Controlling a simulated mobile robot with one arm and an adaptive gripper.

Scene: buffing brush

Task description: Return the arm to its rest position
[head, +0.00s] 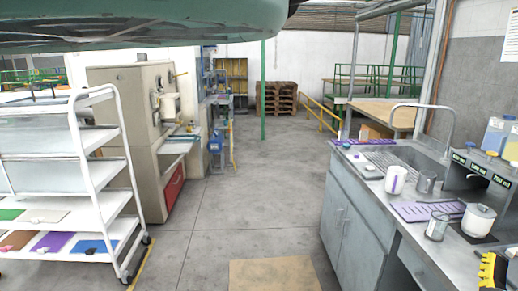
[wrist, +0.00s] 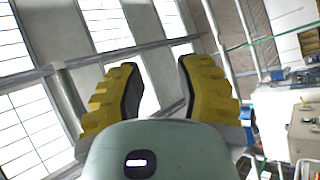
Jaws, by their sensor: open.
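My gripper (wrist: 156,88) shows in the wrist view with its two yellow, ridged fingers spread apart. Nothing is between the fingers. Beyond them the wrist view shows windows and roof beams, tilted. In the head view a pale green part of my arm crosses the top left. A yellow ridged piece (head: 492,270) shows at the lower right edge of the head view, over the counter; I cannot tell whether it belongs to my gripper.
A grey sink counter (head: 365,185) on the right holds a white mug (head: 396,179), a glass (head: 437,226), a white pot (head: 479,220) and purple mats. A white shelf cart (head: 108,165) stands left. A beige machine (head: 135,95) is behind it. The floor between (head: 230,200) is clear.

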